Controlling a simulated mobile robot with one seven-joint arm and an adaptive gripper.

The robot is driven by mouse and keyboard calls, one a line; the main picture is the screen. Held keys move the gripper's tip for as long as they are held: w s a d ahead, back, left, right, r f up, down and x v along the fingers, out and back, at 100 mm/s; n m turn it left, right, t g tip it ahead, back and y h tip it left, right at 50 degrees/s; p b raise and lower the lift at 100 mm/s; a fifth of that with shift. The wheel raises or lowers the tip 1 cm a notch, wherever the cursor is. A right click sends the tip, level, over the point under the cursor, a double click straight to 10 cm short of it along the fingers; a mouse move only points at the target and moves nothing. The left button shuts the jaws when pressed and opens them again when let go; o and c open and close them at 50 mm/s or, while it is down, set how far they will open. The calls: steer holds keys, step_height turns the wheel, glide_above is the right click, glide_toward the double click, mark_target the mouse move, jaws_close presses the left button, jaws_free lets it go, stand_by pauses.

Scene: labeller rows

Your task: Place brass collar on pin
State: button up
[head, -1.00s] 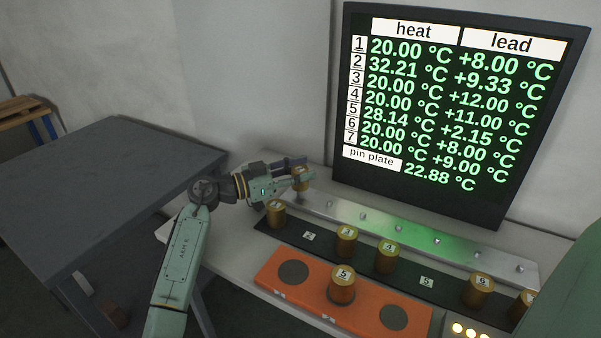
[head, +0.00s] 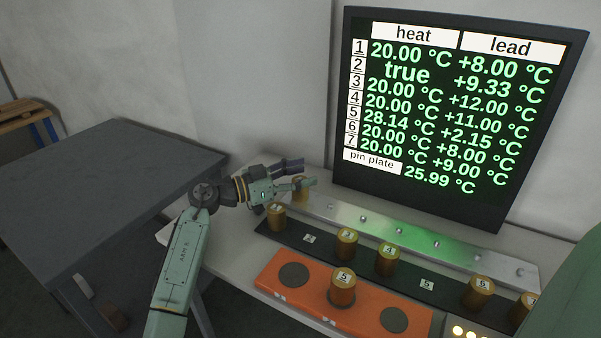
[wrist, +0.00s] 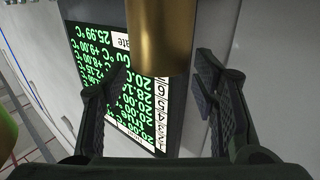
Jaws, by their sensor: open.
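A brass collar (head: 300,191) stands at the far left end of the metal pin plate (head: 340,211), where it hides any pin under it. Whether it is fully seated cannot be told. My gripper (head: 303,173) is open at the collar, its fingers spread above and in front of it. In the wrist view the same brass collar (wrist: 160,35) shows at the top, beyond the open fingers of my gripper (wrist: 158,80) and apart from them. Several small bare pins run along the plate to the right.
A black strip (head: 312,246) holds collars 1, 3, 4, 6 and another; places 2 and 5 are empty. Collar 5 (head: 342,287) stands on the orange block (head: 270,287) in front. The display (head: 455,110) stands behind. A grey table (head: 110,180) is at left.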

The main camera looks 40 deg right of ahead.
steer(key=b+v, duration=0.4)
steer(key=v, duration=0.7)
steer(key=shift+w+r, duration=0.1)
steer(key=shift+r, duration=0.1)
steer(key=shift+a+r, duration=0.1)
steer(key=shift+a, duration=0.3)
